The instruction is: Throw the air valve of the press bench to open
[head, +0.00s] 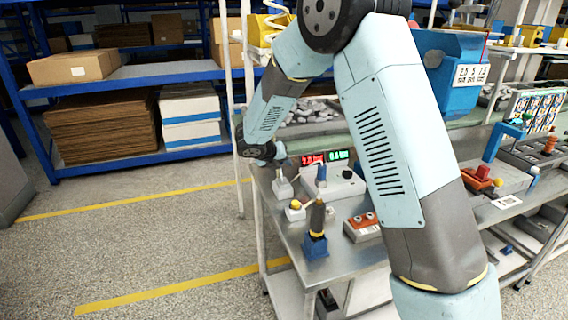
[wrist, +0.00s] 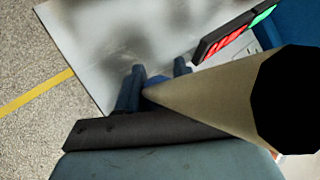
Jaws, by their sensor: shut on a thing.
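My gripper (head: 279,158) is over the far left corner of the bench, at the top of a small pale fitting (head: 283,188) with an upright stem. In the wrist view my gripper's dark blue fingers (wrist: 156,84) are shut on a pale beige handle (wrist: 205,92). This handle tapers towards the fingers, and its wide black end is close to the camera. The handle's base is hidden, and no label shows which fitting is the air valve. A blue-tipped lever (head: 321,174) stands just right of my gripper.
A yellow-topped button box (head: 296,209), a blue-based post with a dark handle (head: 317,232) and a box with two red buttons (head: 363,227) stand nearby on the bench (head: 285,235). A red and green display (head: 326,157) is behind. The floor at left is clear.

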